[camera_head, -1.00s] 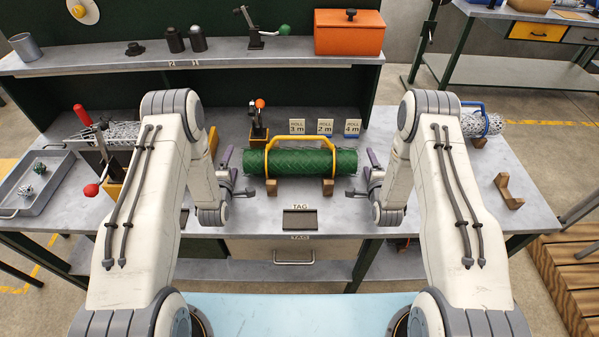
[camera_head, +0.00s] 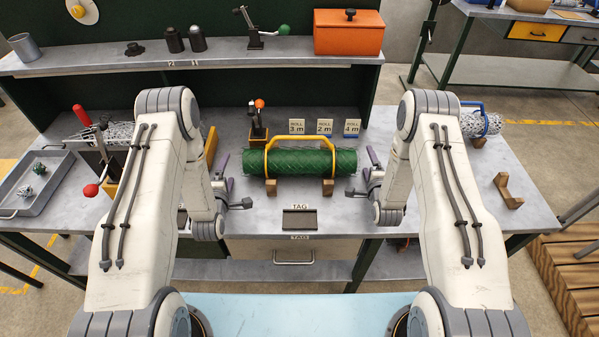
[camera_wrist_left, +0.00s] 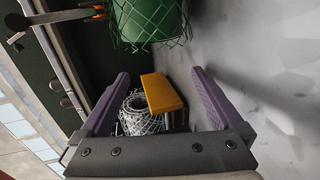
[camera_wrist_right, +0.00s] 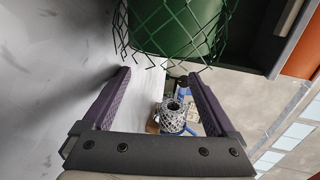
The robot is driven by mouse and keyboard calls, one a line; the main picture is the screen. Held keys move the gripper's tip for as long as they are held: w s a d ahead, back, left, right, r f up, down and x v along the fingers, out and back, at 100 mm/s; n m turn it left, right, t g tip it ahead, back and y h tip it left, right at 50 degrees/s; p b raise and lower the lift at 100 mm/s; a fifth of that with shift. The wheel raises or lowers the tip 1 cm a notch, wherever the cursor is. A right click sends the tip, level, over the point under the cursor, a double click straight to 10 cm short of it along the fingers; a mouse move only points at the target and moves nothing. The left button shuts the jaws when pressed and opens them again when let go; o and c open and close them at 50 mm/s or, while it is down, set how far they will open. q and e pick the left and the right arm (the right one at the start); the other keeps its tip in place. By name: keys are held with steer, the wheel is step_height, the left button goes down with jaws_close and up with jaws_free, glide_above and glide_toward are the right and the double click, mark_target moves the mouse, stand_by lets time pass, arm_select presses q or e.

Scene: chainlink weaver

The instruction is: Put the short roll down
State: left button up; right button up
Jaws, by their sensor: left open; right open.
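A green mesh roll (camera_head: 300,162) with a yellow handle (camera_head: 300,142) lies level on wooden cradles (camera_head: 328,186) at the middle of the bench. A silver mesh roll (camera_head: 482,122) with a blue handle lies at the right. I cannot tell which one is called short. My left gripper (camera_head: 226,173) is open and empty, off the green roll's left end. My right gripper (camera_head: 371,165) is open and empty, just off its right end. The green roll's ends show in the left wrist view (camera_wrist_left: 150,20) and the right wrist view (camera_wrist_right: 180,25), apart from the fingers.
Roll signs (camera_head: 325,127) stand behind the green roll, and a tag plate (camera_head: 299,220) lies in front. A red-handled fixture with silver mesh (camera_head: 120,132) and a grey tray (camera_head: 38,182) are at the left. An empty wooden cradle (camera_head: 508,190) sits at the right.

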arm_select(q)
steer(key=v, duration=0.3)
steer(key=shift+s+r, duration=0.1)
steer(key=shift+s, duration=0.15)
arm_select(e)
steer(key=shift+s+f, duration=0.1)
steer(key=shift+v, duration=3.95)
steer(key=shift+x, duration=3.9)
steer(key=v, duration=0.8)
steer(key=x, duration=0.7)
steer(key=shift+w, duration=0.4)
arm_select(q)
steer(key=x, duration=0.8)
arm_select(e)
steer(key=shift+w+f, duration=0.15)
steer(key=shift+f, duration=0.05)
arm_select(q)
steer(key=shift+r, duration=0.1)
